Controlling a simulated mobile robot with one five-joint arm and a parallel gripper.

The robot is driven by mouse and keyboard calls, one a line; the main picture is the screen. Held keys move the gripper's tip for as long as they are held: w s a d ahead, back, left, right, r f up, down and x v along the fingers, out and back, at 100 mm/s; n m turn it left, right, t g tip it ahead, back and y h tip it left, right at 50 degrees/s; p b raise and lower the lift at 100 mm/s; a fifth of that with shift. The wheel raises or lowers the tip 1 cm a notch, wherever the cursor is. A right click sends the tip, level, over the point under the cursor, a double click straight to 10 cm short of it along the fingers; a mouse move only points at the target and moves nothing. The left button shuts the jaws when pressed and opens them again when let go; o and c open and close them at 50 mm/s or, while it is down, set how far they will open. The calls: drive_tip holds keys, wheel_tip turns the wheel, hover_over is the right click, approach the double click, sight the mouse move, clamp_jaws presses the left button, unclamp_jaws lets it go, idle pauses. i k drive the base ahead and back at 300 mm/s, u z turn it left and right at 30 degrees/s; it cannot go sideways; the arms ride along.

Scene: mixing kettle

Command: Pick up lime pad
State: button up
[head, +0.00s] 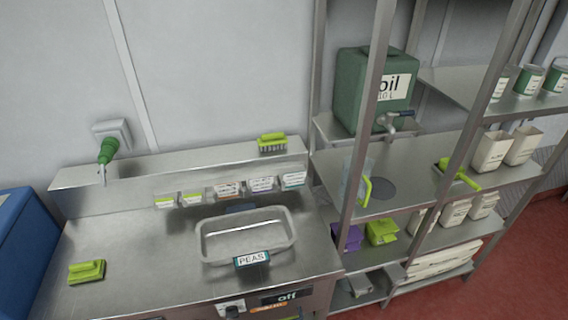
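A lime pad (87,271) with a raised grip on top lies flat on the left part of the steel counter (140,250), near its front. A lime brush (272,143) with dark bristles below sits on the raised steel ledge at the back. My gripper is not in view.
A steel tray labelled PEAS (247,237) sits at the counter's right. Small labelled boxes line the ledge front. A green-handled fitting (108,151) is on the wall. A blue box (22,235) stands left. A steel rack (400,150) at right holds a green oil container (362,85).

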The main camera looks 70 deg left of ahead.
sight(91, 270)
drive_tip(key=u, duration=5.1)
drive_tip(key=i, duration=2)
